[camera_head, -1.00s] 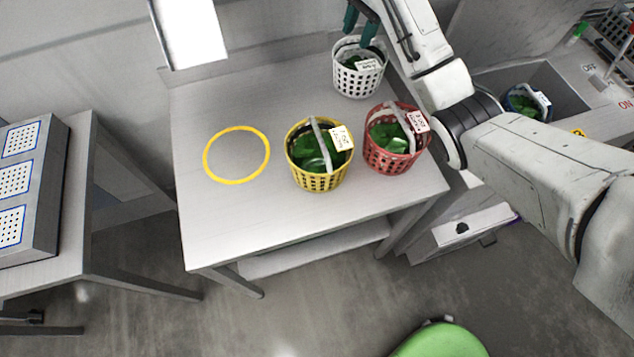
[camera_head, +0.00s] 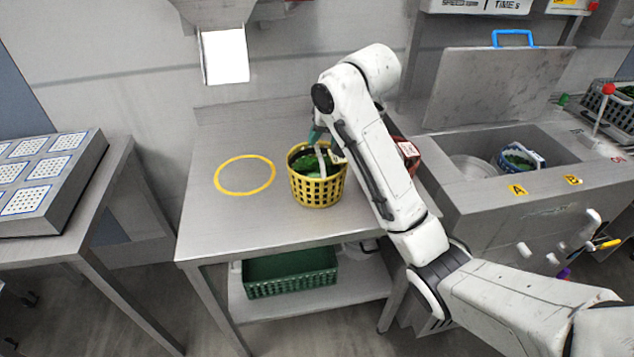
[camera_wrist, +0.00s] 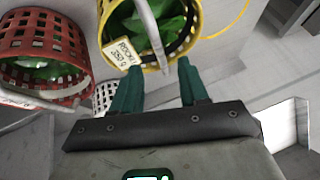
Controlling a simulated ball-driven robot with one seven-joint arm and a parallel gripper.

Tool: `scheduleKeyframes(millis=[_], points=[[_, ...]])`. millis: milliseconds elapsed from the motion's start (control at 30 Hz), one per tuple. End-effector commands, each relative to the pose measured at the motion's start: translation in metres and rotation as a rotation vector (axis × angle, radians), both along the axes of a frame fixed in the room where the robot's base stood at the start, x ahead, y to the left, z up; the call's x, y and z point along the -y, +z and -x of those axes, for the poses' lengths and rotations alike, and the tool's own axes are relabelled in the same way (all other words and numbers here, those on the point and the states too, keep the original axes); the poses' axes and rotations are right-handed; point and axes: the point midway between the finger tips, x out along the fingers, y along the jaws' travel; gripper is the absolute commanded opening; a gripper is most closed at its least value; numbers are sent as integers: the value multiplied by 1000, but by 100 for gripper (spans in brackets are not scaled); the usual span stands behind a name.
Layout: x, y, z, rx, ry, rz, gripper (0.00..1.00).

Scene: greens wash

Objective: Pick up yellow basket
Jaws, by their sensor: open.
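The yellow basket (camera_head: 318,189) stands upright on the steel table, with green leaves inside and a grey handle arching over it. In the wrist view the yellow basket (camera_wrist: 150,62) is at the top centre, with a white label reading 350 g. My gripper (camera_head: 316,132) is at the basket's far upper side, near its handle. In the wrist view my gripper (camera_wrist: 158,80) has its two green fingers apart, pointing at the basket rim and handle.
A red basket (camera_wrist: 45,45) stands beside the yellow one, mostly hidden behind my arm in the head view. A white basket (camera_wrist: 104,96) shows partly. A yellow ring (camera_head: 245,174) marks clear table (camera_head: 215,215) on the left. A sink with a blue basket (camera_head: 521,158) is at right.

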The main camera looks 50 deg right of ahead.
Motion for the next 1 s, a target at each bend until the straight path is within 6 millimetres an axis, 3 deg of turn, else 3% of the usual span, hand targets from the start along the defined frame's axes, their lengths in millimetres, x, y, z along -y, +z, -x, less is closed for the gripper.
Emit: scheduleKeyframes(millis=[500, 800, 1000], points=[[1, -48, -25, -3, -2, -1, 44], [2, -51, -28, 0, -2, -1, 44], [2, -51, -28, 0, -2, -1, 25]])
